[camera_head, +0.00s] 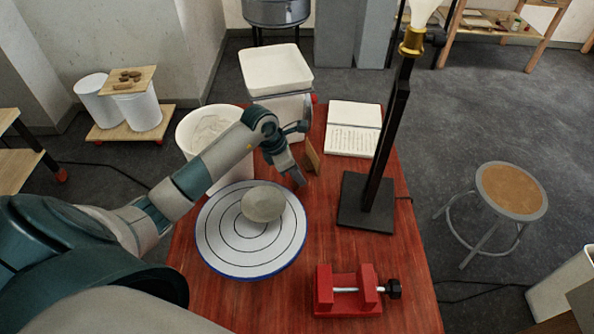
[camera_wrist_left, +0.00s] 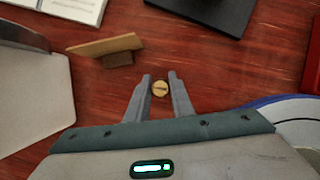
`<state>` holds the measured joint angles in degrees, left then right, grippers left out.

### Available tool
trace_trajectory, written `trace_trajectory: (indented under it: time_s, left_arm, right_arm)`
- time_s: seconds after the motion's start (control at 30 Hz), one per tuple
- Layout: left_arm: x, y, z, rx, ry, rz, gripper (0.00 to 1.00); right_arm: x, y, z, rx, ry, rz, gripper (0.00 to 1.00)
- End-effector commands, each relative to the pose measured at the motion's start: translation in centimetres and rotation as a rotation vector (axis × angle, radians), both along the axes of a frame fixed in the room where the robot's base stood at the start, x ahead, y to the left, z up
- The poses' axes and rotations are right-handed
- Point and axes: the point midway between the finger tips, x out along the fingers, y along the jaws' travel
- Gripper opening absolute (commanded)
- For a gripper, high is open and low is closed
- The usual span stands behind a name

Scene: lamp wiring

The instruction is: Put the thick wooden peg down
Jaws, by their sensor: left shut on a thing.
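My left gripper (camera_head: 297,178) reaches down low over the red table, between the round striped wheel and the lamp stand. In the left wrist view its fingers (camera_wrist_left: 160,90) are shut on the thick wooden peg (camera_wrist_left: 160,88). Only the peg's round, light wooden end with a dark mark shows between the fingertips. In the head view the peg is hidden by the gripper. I cannot tell whether its lower end touches the table. My right gripper is not in view.
A wooden wedge-like piece (camera_head: 311,157) stands close beside the gripper. The white wheel (camera_head: 225,245) carries a grey clay lump (camera_head: 263,203). The black lamp base (camera_head: 355,215), open book (camera_head: 353,129) and red vise (camera_head: 346,290) are nearby. Bare table shows between wheel and lamp.

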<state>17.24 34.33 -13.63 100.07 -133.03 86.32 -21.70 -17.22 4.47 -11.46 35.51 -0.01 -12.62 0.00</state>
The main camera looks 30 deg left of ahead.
Motion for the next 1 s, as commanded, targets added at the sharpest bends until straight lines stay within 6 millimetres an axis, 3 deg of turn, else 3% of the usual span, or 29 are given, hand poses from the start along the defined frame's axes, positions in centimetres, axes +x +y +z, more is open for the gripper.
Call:
trace_trajectory:
  time_s: [0.47,0.5,0.53,1.0]
  left_arm:
    - [0.02,0.07,-0.86,0.001,-0.001,-0.001,0.00]
    - [0.02,0.06,-0.67,0.001,-0.001,-0.001,0.30]
    - [0.01,0.05,-0.67,0.001,-0.001,-0.001,0.38]
    - [0.02,-0.01,-0.23,-0.001,-0.001,0.000,0.40]
  right_arm:
    - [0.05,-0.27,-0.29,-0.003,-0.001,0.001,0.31]
    - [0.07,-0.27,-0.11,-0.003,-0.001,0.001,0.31]
    - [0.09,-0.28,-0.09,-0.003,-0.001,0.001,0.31]
    - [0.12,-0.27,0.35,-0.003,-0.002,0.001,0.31]
